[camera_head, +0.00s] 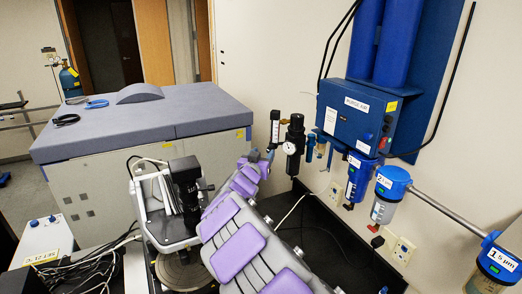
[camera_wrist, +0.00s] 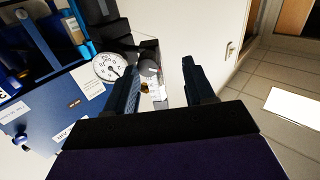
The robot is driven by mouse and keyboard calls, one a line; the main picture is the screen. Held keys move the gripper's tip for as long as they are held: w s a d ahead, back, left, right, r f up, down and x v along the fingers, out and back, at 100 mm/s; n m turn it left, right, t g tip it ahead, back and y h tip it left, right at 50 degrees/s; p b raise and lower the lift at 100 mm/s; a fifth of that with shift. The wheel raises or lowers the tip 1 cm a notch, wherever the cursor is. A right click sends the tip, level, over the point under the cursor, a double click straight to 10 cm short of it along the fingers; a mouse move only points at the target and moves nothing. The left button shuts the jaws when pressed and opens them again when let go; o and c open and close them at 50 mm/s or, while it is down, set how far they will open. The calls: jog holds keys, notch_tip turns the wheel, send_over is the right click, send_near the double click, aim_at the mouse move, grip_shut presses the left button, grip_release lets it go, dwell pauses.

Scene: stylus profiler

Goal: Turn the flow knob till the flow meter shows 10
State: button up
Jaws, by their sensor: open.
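In the head view a slim upright flow meter (camera_head: 275,127) with a pale scale hangs by the wall, left of a black regulator with a round white gauge (camera_head: 290,148). Its reading is too small to tell. My gripper (camera_head: 262,160) is just below the flow meter, at the end of my purple and grey arm. In the wrist view my gripper (camera_wrist: 160,67) is open, a dark finger on each side. A grey round knob (camera_wrist: 150,69), seemingly the flow knob, appears between the fingers, closer to the left one. I cannot tell whether they touch it. The gauge (camera_wrist: 107,68) is left of it.
A blue purge air box (camera_head: 355,115) is on the wall, with blue-topped filters (camera_head: 388,190) below and right. A large grey-topped cabinet (camera_head: 140,120) stands left. A black instrument (camera_head: 185,185) stands close to my arm. A black tray (camera_head: 330,240) lies below the regulator.

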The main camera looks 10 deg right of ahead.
aim_at(269, 151)
jog(key=shift+d+x, duration=0.3)
jog(key=shift+x, duration=1.15)
jog(key=shift+s+a, duration=0.15)
jog(key=shift+a, duration=0.1)
jog(key=shift+c, duration=1.2)
jog(key=shift+s+d+r, duration=0.2)
jog(key=shift+d, duration=0.55)
jog(key=shift+c, duration=1.4)
jog(key=shift+d, duration=0.2)
jog(key=shift+c, duration=0.8)
jog(key=shift+a+f, duration=0.15)
jog(key=shift+a, duration=0.2)
grip_shut()
